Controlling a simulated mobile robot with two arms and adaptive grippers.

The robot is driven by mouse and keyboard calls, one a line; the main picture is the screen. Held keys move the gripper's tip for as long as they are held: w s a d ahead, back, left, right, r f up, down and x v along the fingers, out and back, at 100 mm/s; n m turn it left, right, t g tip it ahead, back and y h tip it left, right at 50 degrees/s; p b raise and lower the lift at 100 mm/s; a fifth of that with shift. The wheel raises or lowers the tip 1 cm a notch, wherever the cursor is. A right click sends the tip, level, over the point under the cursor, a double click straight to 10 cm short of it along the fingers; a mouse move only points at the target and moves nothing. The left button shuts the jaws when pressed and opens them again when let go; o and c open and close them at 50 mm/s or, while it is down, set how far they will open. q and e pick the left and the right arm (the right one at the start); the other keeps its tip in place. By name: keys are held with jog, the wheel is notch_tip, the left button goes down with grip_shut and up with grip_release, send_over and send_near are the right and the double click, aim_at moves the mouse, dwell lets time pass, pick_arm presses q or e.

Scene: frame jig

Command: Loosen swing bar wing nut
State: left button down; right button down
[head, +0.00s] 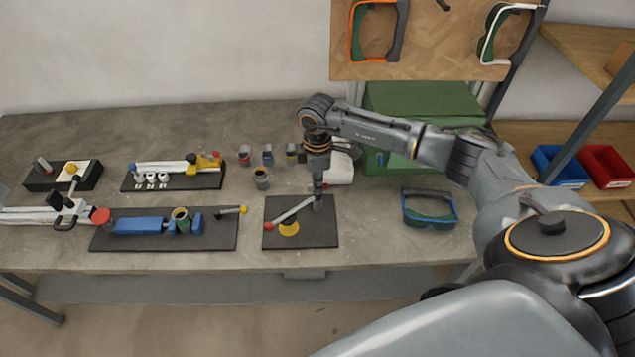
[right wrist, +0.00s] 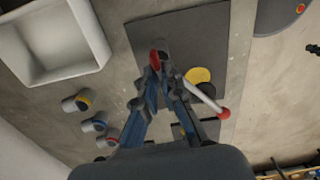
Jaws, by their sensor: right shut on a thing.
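The swing bar (head: 294,211) is a pale rod with a red ball end, mounted on a dark square plate (head: 325,237) beside a yellow disc (head: 289,229). My right gripper (head: 318,204) points straight down at the bar's right end. In the right wrist view its fingers (right wrist: 162,70) are shut on a small red part, the wing nut (right wrist: 155,60), mostly hidden between the fingertips. The bar (right wrist: 207,98) slants away from the fingers to its red ball, past the yellow disc (right wrist: 199,75).
A blue-framed green pair of goggles (head: 430,208) lies right of the plate. Several small cups (head: 262,178) and a white bin (head: 340,168) stand behind. Other fixture plates (head: 105,240) fill the left. A green box (head: 410,100) stands at the back right.

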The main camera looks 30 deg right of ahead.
jog(key=n+b, duration=0.2)
jog(key=n, duration=0.2)
jog(key=shift+f, duration=0.1)
jog(key=n+b, duration=0.2)
jog(key=n, duration=0.2)
jog(key=shift+n+b, duration=0.3)
jog(key=shift+b, duration=0.05)
jog(key=n+b, duration=0.2)
jog(key=n, duration=0.2)
jog(key=shift+n+b, duration=0.3)
jog(key=shift+b, duration=0.05)
jog(key=n+b, duration=0.2)
jog(key=n, duration=0.2)
jog(key=shift+b, duration=0.3)
jog(key=n+b, duration=0.3)
jog(key=n, duration=0.2)
jog(key=shift+n, duration=0.4)
jog(key=n+b, duration=0.2)
jog(key=n, duration=0.3)
jog(key=shift+n, duration=0.3)
jog(key=n+b, duration=0.1)
jog(key=n, duration=0.2)
jog(key=shift+b, duration=0.4)
jog(key=shift+r+n+b, duration=0.2)
jog(key=shift+n+b, duration=0.25)
jog(key=shift+n, duration=1.35)
